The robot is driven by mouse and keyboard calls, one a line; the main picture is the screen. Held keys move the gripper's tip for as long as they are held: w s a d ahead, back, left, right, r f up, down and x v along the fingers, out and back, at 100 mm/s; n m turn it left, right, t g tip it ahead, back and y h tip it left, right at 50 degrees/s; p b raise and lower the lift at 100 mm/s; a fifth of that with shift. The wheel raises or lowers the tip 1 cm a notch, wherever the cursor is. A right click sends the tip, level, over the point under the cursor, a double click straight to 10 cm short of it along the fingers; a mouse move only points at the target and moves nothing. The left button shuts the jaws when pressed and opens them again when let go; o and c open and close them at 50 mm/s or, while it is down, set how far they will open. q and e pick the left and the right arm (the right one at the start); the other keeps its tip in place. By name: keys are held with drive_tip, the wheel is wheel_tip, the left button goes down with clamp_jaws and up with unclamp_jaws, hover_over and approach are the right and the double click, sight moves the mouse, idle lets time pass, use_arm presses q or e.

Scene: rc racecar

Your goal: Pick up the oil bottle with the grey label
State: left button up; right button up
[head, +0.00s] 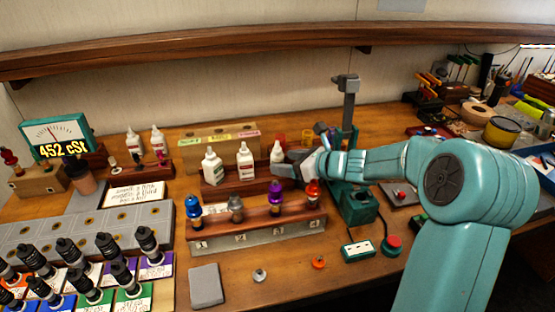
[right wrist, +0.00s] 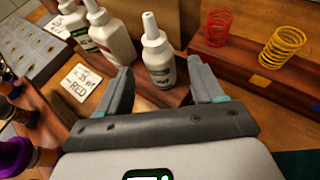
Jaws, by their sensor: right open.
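A white oil bottle with a greyish label (right wrist: 158,60) stands upright in the wooden holder in the right wrist view. In the head view its upper part (head: 277,152) shows at the holder's right end; its lower part is hidden by my gripper. My right gripper (right wrist: 160,70) is open, its two fingers either side of the bottle in the picture, with gaps visible and no clear contact. In the head view the right gripper (head: 284,171) is at the holder's right end. Two more white bottles stand left of it, one nearer (head: 245,161) and one farther left (head: 213,167). My left gripper is not in view.
A shock-absorber rack (head: 258,236) with coloured tops stands in front of the bottle holder. A green press stand (head: 356,205) is close to the right of my gripper. Red (right wrist: 219,27) and yellow springs (right wrist: 282,47) stand on a wooden block behind.

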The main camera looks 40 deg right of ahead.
drive_tip(key=shift+x, duration=1.15)
drive_tip(key=shift+s+r, duration=0.1)
drive_tip(key=shift+c, duration=0.6)
drive_tip(key=c, duration=1)
